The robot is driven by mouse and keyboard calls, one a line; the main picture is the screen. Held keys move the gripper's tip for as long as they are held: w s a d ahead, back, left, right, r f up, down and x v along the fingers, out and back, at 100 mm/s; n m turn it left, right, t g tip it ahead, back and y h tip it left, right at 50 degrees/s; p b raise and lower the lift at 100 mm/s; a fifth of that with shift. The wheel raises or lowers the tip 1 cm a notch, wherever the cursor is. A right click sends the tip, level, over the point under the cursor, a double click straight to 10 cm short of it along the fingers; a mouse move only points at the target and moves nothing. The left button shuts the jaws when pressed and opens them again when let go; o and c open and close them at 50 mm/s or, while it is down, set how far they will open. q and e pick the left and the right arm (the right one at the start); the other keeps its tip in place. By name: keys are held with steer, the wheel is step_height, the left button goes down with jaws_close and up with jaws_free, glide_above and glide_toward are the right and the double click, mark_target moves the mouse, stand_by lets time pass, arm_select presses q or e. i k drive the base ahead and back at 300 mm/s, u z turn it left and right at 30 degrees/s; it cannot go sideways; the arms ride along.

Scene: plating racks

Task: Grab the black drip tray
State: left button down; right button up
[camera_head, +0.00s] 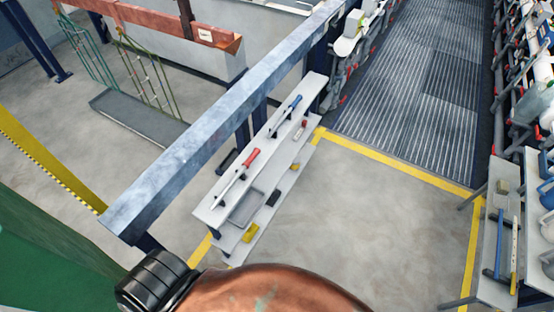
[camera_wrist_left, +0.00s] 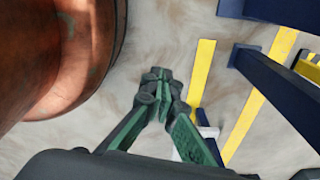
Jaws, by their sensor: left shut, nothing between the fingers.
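I see no thing that I can name for sure as the black drip tray. A shallow grey tray (camera_head: 246,208) lies on the lower board of the white shelf stand (camera_head: 213,211) in the head view. A small dark item (camera_head: 273,198) lies to its right, and a dark tray-like shape (camera_head: 227,160) shows behind the stand; both are too small to identify. My left gripper (camera_wrist_left: 160,76) shows only in the left wrist view, its green-and-dark fingers together, with nothing between them, above the pale floor. My right gripper is in neither view.
A rounded copper-coloured body (camera_head: 275,290) fills the head view's lower middle; a similar surface (camera_wrist_left: 55,60) is left of my left gripper. Red-handled (camera_head: 250,158) and blue-handled (camera_head: 291,103) tools lie on the stand. A steel beam (camera_head: 215,130) runs behind. Open floor (camera_head: 370,220) lies right.

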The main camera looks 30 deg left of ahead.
mark_target(233, 155)
steer(key=z, duration=0.2)
steer(key=k, duration=2.25)
steer(key=u, duration=3.1)
steer(key=i, duration=3.2)
steer(key=z, duration=2.15)
steer(key=i, duration=0.7)
steer(key=u, duration=0.05)
